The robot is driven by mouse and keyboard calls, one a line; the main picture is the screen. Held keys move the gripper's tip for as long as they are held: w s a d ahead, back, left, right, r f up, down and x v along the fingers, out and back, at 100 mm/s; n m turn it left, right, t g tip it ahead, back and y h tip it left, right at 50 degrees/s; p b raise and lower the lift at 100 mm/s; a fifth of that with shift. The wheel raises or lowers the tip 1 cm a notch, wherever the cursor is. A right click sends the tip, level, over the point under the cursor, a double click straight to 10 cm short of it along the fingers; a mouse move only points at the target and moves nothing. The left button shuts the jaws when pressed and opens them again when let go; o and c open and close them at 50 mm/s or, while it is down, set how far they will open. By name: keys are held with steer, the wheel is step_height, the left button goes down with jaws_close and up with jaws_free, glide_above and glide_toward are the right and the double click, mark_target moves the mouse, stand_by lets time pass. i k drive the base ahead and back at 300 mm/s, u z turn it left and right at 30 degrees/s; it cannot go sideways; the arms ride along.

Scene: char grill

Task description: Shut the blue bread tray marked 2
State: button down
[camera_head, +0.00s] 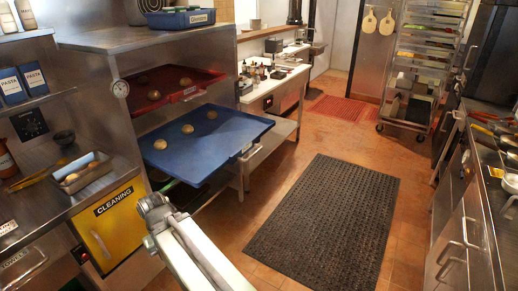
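The blue bread tray (205,150) sticks well out of the steel rack at the left, below a red tray. Three round buns lie on it. A small pale mark shows at its right front corner, too small to read. My arm rises from the bottom of the picture, and its upper joint stands just in front of and below the tray's near edge. I cannot make out my gripper or its fingers. I cannot tell whether the arm touches the tray.
The red tray (190,90) also sticks out and holds buns. A yellow cleaning cupboard (115,225) stands at left. A black mat (330,225) lies on the open floor. A counter with drawers (465,230) lines the right side. A wheeled rack (415,75) stands at the back.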

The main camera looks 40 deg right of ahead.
mark_target(193, 159)
steer(key=z, duration=0.1)
steer(key=i, duration=0.85)
steer(key=u, duration=0.05)
